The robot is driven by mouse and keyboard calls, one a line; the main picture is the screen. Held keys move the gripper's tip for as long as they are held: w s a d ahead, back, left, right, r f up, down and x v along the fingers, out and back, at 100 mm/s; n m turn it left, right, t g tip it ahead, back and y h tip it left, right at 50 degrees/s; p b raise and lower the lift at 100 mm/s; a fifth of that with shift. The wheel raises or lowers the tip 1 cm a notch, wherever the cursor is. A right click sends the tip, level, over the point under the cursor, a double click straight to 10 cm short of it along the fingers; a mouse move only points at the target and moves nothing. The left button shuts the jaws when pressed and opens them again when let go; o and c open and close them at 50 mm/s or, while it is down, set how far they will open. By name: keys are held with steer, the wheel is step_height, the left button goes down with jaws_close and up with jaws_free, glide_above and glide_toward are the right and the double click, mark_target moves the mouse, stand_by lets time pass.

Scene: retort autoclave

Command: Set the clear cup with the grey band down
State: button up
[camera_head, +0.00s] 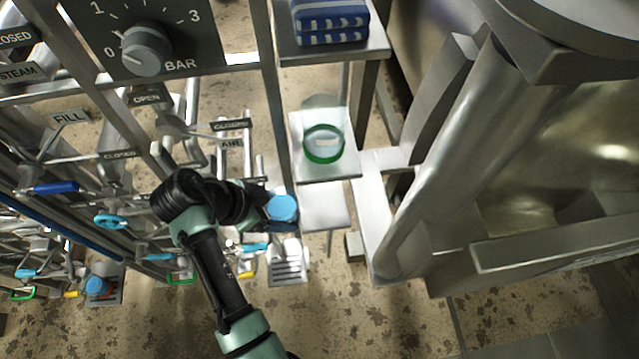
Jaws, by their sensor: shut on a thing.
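My gripper (262,208) is at the middle of the view, low among the pipework and left of the steel shelves. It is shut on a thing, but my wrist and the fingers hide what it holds. I cannot make out the clear cup with the grey band for certain. A round light-blue top on a dark blue body (283,208) shows right at the fingertips; I cannot tell whether they touch. A clear cup with a green band (323,157) stands on the middle shelf (345,172), right of and above my gripper in the picture.
Blue-and-white packs (330,22) lie on the upper shelf (372,45). A lower plate (322,210) looks bare. A slotted grate (287,270) lies below. Valves and pipes crowd the left, under a pressure dial (146,50). A large steel vessel (570,130) fills the right.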

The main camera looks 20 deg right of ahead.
steer(key=d, duration=0.6)
steer(key=w+d, duration=0.1)
steer(key=d, duration=0.2)
steer(key=shift+r+p, duration=0.1)
steer(key=shift+p, duration=0.2)
steer(key=shift+a+f, duration=0.15)
steer(key=shift+f, duration=0.2)
steer(key=shift+f, duration=0.1)
steer(key=o, duration=1.5)
steer(key=shift+o, duration=0.2)
steer(key=a+r, duration=0.2)
steer(key=a, duration=0.1)
steer(key=shift+s+r, duration=0.1)
steer(key=shift+r, duration=0.2)
steer(key=s+a+b, duration=0.1)
steer(key=a, duration=0.9)
steer(key=shift+s+a, duration=0.15)
steer(key=shift+a, duration=0.15)
